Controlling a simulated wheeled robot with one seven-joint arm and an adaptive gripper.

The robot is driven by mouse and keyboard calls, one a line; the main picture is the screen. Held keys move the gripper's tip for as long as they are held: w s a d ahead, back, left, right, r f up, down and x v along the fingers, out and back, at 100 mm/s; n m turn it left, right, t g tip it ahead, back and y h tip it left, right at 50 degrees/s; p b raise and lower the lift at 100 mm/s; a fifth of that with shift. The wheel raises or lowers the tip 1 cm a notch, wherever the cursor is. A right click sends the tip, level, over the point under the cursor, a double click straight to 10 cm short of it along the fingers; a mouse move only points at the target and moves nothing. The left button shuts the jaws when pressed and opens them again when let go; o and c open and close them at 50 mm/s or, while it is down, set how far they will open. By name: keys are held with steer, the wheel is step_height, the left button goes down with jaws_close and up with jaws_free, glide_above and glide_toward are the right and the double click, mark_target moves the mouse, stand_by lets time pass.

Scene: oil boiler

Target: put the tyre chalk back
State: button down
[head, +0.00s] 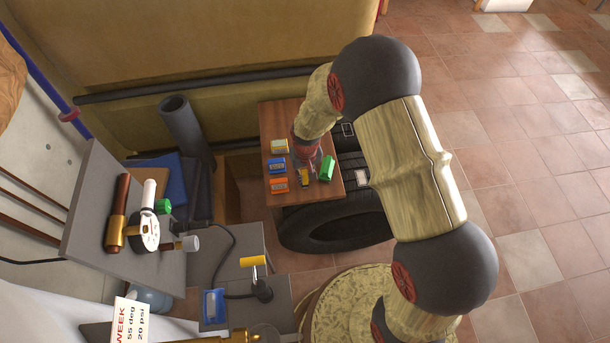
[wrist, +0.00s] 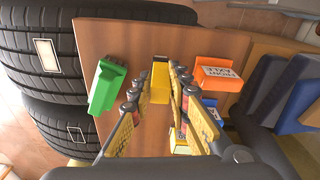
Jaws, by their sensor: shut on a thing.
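My gripper (head: 303,168) is low over a wooden board (head: 290,116), pointing down. In the wrist view its fingers (wrist: 166,92) are closed around a small yellow block (wrist: 160,75), which also shows in the head view (head: 304,177). No label on this block can be read, so I cannot confirm that it is the tyre chalk. I cannot tell whether it touches the board. A green block (head: 327,168) stands to its right in the head view, and an orange block (head: 279,185) to its left.
A blue block (head: 277,166) and another yellow block (head: 279,146) stand along the board's left side. Black tyres (head: 335,232) lie under and beside the board. A grey bench (head: 90,215) with tools is at left. A yellow roller-shaped piece (head: 252,261) stands in front.

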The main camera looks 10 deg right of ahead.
steer(key=shift+f, duration=0.15)
steer(key=c, duration=1.7)
jaws_free()
